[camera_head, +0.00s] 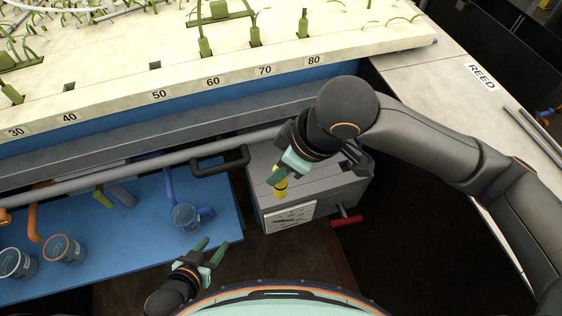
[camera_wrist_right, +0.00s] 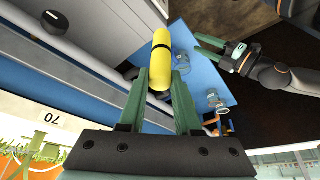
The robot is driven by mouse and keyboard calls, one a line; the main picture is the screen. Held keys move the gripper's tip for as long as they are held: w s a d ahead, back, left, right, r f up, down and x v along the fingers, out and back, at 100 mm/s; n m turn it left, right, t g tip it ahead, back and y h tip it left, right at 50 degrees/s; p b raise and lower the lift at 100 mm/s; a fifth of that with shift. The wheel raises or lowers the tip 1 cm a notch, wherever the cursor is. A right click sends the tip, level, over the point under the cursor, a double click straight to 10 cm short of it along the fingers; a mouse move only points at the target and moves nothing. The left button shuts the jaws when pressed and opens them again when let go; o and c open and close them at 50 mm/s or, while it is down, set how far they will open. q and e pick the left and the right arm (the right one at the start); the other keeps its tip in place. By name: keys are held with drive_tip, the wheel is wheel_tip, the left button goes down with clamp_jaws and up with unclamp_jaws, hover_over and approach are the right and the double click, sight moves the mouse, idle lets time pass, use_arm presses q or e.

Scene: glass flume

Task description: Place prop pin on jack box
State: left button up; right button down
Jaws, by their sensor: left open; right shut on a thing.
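The prop pin is a short yellow cylinder (camera_head: 281,188). In the right wrist view the pin (camera_wrist_right: 160,60) sits between the green fingers of my right gripper (camera_head: 279,178), which is shut on it. The jack box (camera_head: 335,190) is a grey box below the flume edge, with a white label on its front and a red-handled crank. In the head view the pin and right gripper appear over the box's left part; I cannot tell whether the pin touches it. My left gripper (camera_head: 210,250) is open and empty, left of and below the box.
A blue bench (camera_head: 120,235) at left carries a cup with a blue handle (camera_head: 185,215) and orange-marked cups (camera_head: 63,249). A grey pipe (camera_head: 130,178) runs above it. The planted, numbered flume bed (camera_head: 330,45) lies behind. Dark floor is open right of the box.

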drive_tip(key=shift+w+f, duration=1.45)
drive_tip(key=shift+f, duration=0.3)
drive_tip(key=shift+w+f, duration=1.4)
drive_tip(key=shift+f, duration=0.35)
drive_tip(key=shift+w+f, duration=1.45)
drive_tip(key=shift+f, duration=0.3)
drive_tip(key=c, duration=1.1)
unclamp_jaws()
drive_tip(key=shift+f, duration=0.2)
drive_tip(key=o, duration=0.5)
drive_tip(key=shift+r, duration=0.1)
drive_tip(key=v, duration=1.2)
